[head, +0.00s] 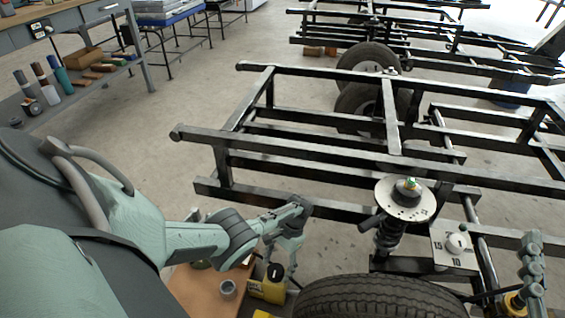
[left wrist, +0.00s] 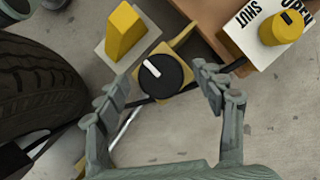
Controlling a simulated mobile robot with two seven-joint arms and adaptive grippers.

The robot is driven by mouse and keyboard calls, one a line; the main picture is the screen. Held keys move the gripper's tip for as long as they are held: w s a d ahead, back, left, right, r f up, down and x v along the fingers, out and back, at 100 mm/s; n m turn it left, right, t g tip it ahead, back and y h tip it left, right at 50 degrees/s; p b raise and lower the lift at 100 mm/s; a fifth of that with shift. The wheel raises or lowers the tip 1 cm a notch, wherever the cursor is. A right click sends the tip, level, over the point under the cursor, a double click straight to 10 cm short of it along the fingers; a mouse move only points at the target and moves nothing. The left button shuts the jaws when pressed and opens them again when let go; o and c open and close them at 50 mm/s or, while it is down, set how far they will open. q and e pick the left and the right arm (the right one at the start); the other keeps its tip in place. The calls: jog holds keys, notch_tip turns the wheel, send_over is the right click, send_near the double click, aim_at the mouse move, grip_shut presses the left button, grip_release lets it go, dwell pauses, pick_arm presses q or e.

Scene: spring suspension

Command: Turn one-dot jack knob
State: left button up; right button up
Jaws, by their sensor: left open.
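A round black knob with a white pointer line (left wrist: 165,74) sits on a yellow jack body in the left wrist view. In the head view the black knob (head: 275,271) tops the yellow jack (head: 268,290) beside the tire. No single dot is legible on it. My left gripper (head: 282,268) is above the knob, pointing down. In the left wrist view its open fingers (left wrist: 163,84) stand on either side of the knob, with gaps visible; whether they reach its height I cannot tell. Part of my right gripper (head: 530,268) appears at the right edge; its opening is unclear.
The tire (head: 380,298) stands right of the jack. A yellow block-shaped handle (left wrist: 124,31) and a yellow knob (left wrist: 281,28) on an OPEN/SHUT plate are close by.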

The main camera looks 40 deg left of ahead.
pick_arm(q)
jog(key=v, duration=1)
jog(key=shift+r, duration=0.15)
